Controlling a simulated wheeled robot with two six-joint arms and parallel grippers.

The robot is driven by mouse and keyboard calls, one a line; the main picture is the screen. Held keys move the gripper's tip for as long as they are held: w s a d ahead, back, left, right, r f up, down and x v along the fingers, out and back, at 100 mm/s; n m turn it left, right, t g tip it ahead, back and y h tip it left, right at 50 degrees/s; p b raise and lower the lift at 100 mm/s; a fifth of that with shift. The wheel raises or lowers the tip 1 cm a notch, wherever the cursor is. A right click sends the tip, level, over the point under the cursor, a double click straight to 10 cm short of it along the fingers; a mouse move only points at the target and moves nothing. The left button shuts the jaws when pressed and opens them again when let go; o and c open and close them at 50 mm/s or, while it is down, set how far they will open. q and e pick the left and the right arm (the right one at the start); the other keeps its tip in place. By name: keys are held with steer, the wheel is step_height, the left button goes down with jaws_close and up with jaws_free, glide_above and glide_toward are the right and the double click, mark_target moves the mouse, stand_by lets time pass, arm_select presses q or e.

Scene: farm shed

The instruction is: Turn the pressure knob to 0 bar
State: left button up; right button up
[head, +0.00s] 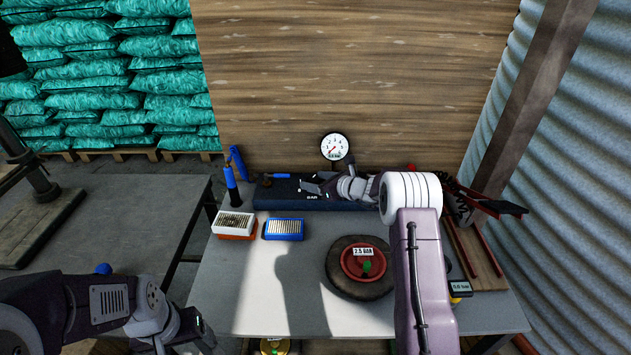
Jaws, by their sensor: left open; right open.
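A long dark blue pressure unit (275,196) with "BAR" lettering lies at the back of the workbench. A round white gauge (334,147) stands above it, with a red needle and a small label too small to read. My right gripper (314,187) is open at the unit, its fingers pointing left over its middle. I cannot make out the pressure knob; it may be hidden by the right gripper and wrist. Whether the fingers touch anything is unclear. My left gripper (205,338) is low at the bottom left, away from the unit, its fingers hard to see.
A wheel (341,285) with a red hub and a "2.5 BAR" label lies on the workbench (240,300). A white-and-orange box (234,224), a blue box (283,229) and a blue-handled torch (232,185) stand left. Tools and a small display (461,287) lie right. The front left is clear.

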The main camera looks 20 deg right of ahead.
steer(key=shift+w+a, duration=0.1)
steer(key=shift+c, duration=0.3)
jaws_close()
steer(key=shift+w+r+n+g+y+p, duration=0.1)
steer(key=shift+r+n+g+y+p, duration=0.3)
steer(key=shift+n+y+p, duration=0.55)
steer(key=shift+d+f+g+p, duration=0.2)
steer(key=shift+g+p, duration=0.1)
steer(key=shift+p, duration=0.05)
steer(key=shift+w+f+n+g+y, duration=0.15)
steer(key=shift+n+g+y, duration=0.15)
steer(key=shift+n+y, duration=0.2)
steer(key=shift+f+n+g+y+b, duration=0.1)
steer(key=shift+n+g+y+b, duration=0.4)
steer(key=shift+b, duration=0.45)
steer(key=shift+n+g+b, duration=0.3)
steer(key=shift+n+b, duration=0.1)
steer(key=shift+n, duration=0.05)
